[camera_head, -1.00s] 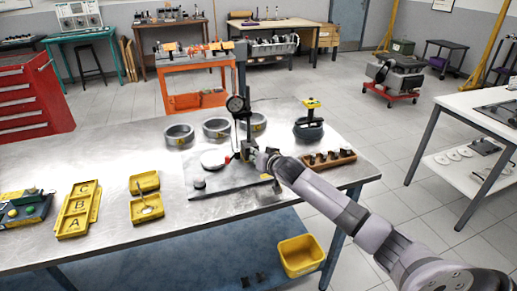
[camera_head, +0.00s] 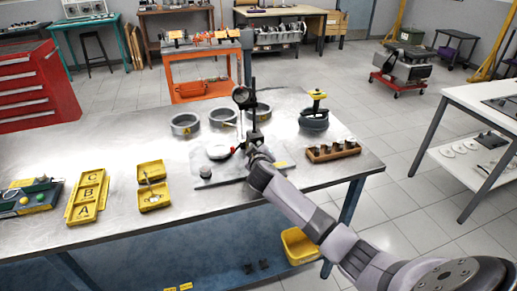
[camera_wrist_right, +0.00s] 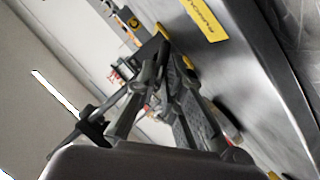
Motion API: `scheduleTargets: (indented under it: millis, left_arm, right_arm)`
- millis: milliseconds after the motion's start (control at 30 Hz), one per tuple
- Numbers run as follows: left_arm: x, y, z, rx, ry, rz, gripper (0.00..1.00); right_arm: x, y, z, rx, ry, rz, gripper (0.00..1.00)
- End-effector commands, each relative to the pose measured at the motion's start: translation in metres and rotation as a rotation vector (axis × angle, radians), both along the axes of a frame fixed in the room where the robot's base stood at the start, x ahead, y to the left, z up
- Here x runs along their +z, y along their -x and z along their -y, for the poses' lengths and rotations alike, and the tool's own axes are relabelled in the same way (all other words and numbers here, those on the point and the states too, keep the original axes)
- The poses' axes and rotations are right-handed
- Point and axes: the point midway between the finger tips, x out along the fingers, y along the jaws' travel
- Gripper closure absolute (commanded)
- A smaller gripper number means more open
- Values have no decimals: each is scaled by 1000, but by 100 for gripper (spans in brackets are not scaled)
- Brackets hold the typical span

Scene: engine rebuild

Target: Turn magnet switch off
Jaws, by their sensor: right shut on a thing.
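The dial gauge stand rises upright from a flat grey plate (camera_head: 222,180) on the metal workbench, with its round dial (camera_head: 241,95) on the post. A small red part (camera_head: 234,151) shows beside the stand's base (camera_head: 254,138). The magnet switch itself is too small to tell apart. My right gripper (camera_head: 250,151) reaches in from the right and is shut low on the stand, at its base. In the right wrist view the gripper's fingers (camera_wrist_right: 165,75) meet around a dark part; the contact is partly hidden. My left gripper is not in view.
Several grey rings (camera_head: 185,124) stand behind the plate. A wooden block with several dark pieces (camera_head: 333,151) and a piston-like part with a yellow top (camera_head: 315,115) stand to the right. Yellow trays (camera_head: 88,197) lie on the left. The bench's left rear is clear.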

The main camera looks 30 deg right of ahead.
Motion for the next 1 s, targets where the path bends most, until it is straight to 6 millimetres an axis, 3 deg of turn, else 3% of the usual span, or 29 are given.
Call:
scheduleTargets:
  millis: [400, 867, 900, 1000]
  left_arm:
    - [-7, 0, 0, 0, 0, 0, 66]
    - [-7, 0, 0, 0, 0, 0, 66]
    - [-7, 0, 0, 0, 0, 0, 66]
    - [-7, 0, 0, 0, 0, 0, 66]
  right_arm:
    - [-2, -1, -2, 0, 144, -33, 100]
    - [-2, -1, -3, 0, 154, -36, 100]
    - [-2, -1, -3, 1, 154, -36, 90]
    - [-2, -1, -3, 1, 154, -36, 83]
